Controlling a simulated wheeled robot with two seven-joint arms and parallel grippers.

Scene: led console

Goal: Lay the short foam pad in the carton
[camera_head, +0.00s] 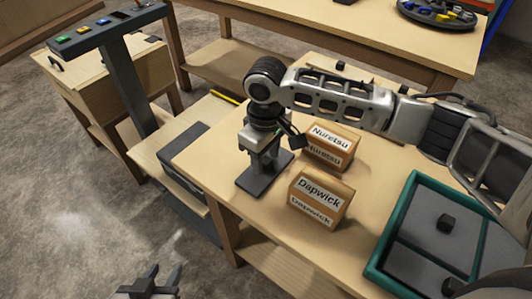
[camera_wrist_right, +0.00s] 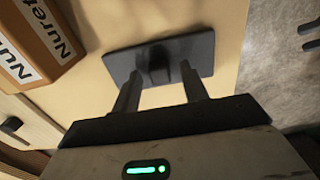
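A dark flat pad (camera_head: 246,184) with a small upright knob lies near the left edge of the wooden table. It also shows in the right wrist view (camera_wrist_right: 204,48). My right gripper (camera_head: 264,165) points down over it; in the wrist view its fingers (camera_wrist_right: 160,90) stand apart on either side of the knob, with no clear contact. My left gripper (camera_head: 160,280) is open and empty, low at the bottom left. I cannot tell which container is the carton. A teal-rimmed tray (camera_head: 398,225) at the right holds grey panels with black knobs.
Two brown boxes, labelled Nuretsu (camera_head: 330,147) and Dapwick (camera_head: 320,200), stand right of the pad; Nuretsu is close to my right arm. A dark grey box (camera_head: 184,158) sits left of the table. A console (camera_head: 110,28) stands at the upper left.

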